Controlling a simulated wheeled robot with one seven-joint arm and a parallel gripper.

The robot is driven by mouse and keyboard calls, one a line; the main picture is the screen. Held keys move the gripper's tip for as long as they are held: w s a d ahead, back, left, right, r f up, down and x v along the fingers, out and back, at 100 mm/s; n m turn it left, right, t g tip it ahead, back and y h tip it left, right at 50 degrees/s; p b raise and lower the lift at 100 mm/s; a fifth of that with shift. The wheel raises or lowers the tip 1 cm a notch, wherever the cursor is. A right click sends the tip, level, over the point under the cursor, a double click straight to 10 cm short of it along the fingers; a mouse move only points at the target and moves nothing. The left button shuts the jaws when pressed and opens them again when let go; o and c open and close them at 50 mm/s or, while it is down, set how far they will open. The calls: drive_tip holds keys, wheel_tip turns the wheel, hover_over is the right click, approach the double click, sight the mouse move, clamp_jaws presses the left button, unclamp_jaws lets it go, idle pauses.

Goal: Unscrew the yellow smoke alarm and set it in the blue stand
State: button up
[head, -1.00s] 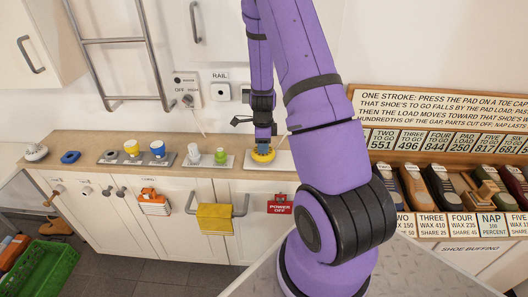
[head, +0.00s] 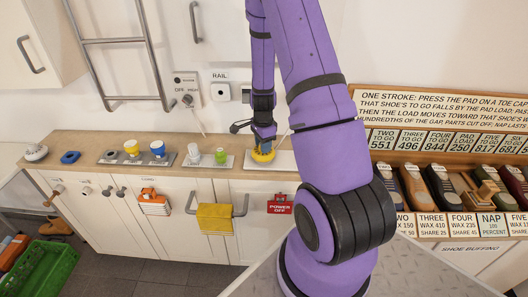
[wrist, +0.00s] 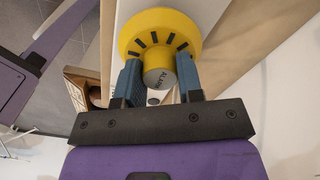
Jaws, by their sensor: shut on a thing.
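The yellow smoke alarm (head: 263,156) sits at a white panel on the counter, below my gripper (head: 264,147). In the wrist view the alarm (wrist: 160,20) is a yellow disc with dark slots and a grey lettered middle. My gripper's blue fingers (wrist: 158,72) are on both sides of that middle, shut on the alarm. Whether the alarm is still fixed to the panel cannot be told. A small blue ring-like piece (head: 70,157), which looks like the blue stand, rests on the counter at the far left.
A white round device (head: 36,152) is at the counter's left end. A grey plate holds a yellow cup (head: 131,147) and a blue cup (head: 157,148). A tray with a green piece (head: 221,155) stands nearer the alarm. Shoes and signs fill the right.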

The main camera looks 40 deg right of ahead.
drive_tip(key=shift+r, duration=0.7)
idle(0.3)
drive_tip(key=shift+r, duration=0.9)
drive_tip(key=shift+f, duration=1.75)
idle(0.5)
drive_tip(key=o, duration=1.1)
drive_tip(key=shift+r, duration=4.5)
